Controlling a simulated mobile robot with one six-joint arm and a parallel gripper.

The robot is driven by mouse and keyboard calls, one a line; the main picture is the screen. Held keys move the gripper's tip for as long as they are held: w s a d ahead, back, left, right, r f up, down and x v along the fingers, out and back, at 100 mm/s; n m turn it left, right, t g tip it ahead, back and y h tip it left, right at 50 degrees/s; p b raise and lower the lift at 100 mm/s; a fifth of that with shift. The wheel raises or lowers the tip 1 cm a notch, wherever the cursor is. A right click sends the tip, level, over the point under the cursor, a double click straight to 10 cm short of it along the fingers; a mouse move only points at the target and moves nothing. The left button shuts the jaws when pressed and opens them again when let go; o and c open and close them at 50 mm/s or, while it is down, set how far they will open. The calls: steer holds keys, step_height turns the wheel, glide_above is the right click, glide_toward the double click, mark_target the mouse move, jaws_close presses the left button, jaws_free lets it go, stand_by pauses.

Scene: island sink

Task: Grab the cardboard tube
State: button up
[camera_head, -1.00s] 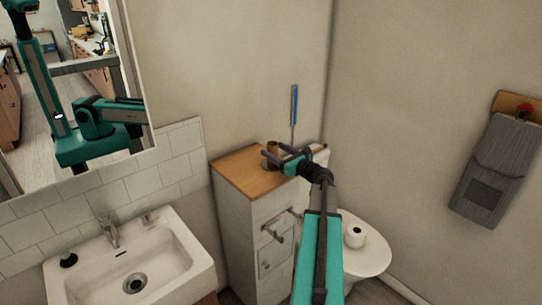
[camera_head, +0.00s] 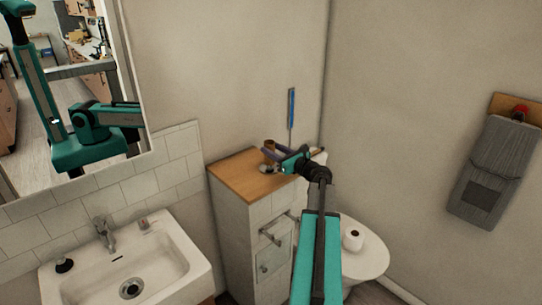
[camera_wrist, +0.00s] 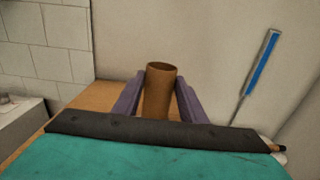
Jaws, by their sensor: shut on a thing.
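The cardboard tube (camera_wrist: 158,92) is brown, hollow and open at the top, and stands about upright in the wrist view. My gripper (camera_wrist: 157,97) has its two purple fingers on either side of the tube and is shut on it. In the head view the tube (camera_head: 268,146) shows small above the wooden cabinet top, partly hidden by my gripper (camera_head: 271,159). The tube's lower end is hidden behind the gripper body in the wrist view, so I cannot tell whether it touches the cabinet top.
The narrow cabinet has a wooden top (camera_head: 232,176) against the wall. A blue-handled tool (camera_head: 292,108) stands behind my gripper. A sink (camera_head: 190,250) is at left, with a mirror above it. A toilet (camera_head: 365,262) with a paper roll (camera_head: 353,239) is at right.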

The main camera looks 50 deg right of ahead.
step_height(320, 180, up, 8)
steer(key=b, duration=0.1)
stand_by(0.4)
